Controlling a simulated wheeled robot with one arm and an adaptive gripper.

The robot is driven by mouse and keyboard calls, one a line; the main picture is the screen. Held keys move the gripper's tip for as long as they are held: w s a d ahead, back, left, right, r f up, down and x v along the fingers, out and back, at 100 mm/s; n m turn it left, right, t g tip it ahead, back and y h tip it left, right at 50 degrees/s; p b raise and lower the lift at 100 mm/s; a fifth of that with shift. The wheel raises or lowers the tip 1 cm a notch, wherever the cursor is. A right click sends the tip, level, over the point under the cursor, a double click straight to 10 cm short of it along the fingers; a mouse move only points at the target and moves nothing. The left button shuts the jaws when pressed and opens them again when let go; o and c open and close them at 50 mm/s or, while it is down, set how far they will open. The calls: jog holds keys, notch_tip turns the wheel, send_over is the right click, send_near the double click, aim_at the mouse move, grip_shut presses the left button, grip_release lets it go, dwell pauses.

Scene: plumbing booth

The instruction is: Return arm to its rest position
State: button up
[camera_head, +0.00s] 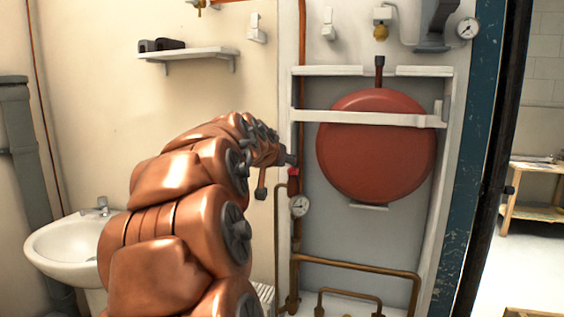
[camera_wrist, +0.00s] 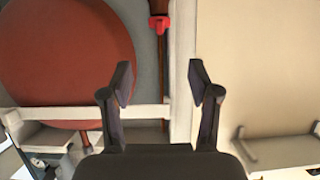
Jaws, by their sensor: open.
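My gripper (camera_wrist: 161,82) is open in the wrist view, with its two dark fingers apart and nothing between them. In the head view my copper-coloured arm stretches from the bottom centre toward the pipe panel. Its far end is near a small red valve handle (camera_head: 293,171) on a copper pipe, and the gripper is mostly hidden behind the arm there. The red handle (camera_wrist: 159,24) also shows in the wrist view, beyond the fingertips and apart from them.
A round red tank (camera_head: 376,150) hangs behind a white crossbar (camera_head: 365,117). A pressure gauge (camera_head: 299,206) sits below the red handle. A white sink (camera_head: 62,248) is left of my arm. A wall shelf (camera_head: 188,54) is above it. A doorway opens at right.

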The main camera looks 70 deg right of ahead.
dwell(0.4)
jog(key=w+a+f+n+y+p, duration=0.25)
jog(key=a+f, duration=0.25)
jog(key=a, duration=0.5)
jog(key=w+a+f+n+t+y+p, duration=0.1)
jog(key=w+a+f+n+y, duration=0.3)
jog(key=a, duration=0.6)
jog(key=a+f+n+y+p, duration=0.1)
jog(key=a+f+y+p, duration=0.1)
jog(key=a+f, duration=0.6)
jog(key=s+a+f+n+g+y+p, duration=0.1)
jog(key=s+a+f+n, duration=0.1)
jog(key=s+a, duration=0.3)
jog(key=s+a+f+n+g+y+p, duration=0.1)
jog(key=s+a+n, duration=0.3)
jog(key=a, duration=0.8)
jog(key=s+a+f+n+g+y+p, duration=0.1)
jog(key=s+a+f+n+g+y, duration=0.1)
jog(key=s+a, duration=0.4)
jog(key=a+f+n+y, duration=0.1)
jog(key=a, duration=0.2)
jog(key=shift+s+a+p, duration=0.25)
jog(key=shift+s+p, duration=0.05)
jog(key=shift+s, duration=0.1)
